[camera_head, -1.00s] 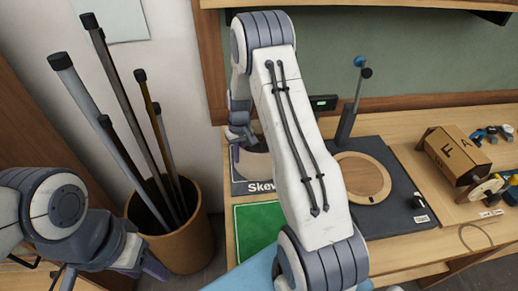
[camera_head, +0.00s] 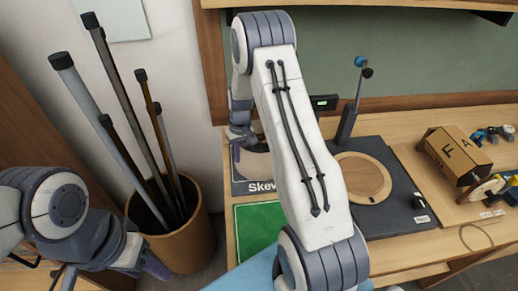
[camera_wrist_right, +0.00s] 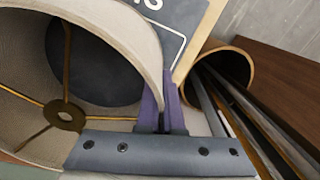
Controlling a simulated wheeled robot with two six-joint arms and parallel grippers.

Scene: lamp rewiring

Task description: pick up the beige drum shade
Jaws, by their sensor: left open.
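The beige drum shade (camera_wrist_right: 112,28) fills the left of the right wrist view. I look down into it and see its brass ring (camera_wrist_right: 65,115) and spokes. In the head view only a small part of the shade (camera_head: 256,166) shows, on a dark "Skew" mat, behind my right arm. My right gripper (camera_wrist_right: 162,112) has its purple fingers close together at the shade's rim, one on each side of the wall, and looks shut on it. In the head view it is partly hidden (camera_head: 239,150). My left gripper (camera_head: 152,268) is open and empty at the lower left, away from the shade.
A brown bin (camera_head: 190,245) with several rods stands just left of the table. A green mat (camera_head: 257,232) lies in front of the dark mat (camera_head: 243,186). A dark base with a round wooden disc (camera_head: 358,178) and a cardboard box (camera_head: 454,152) are to the right.

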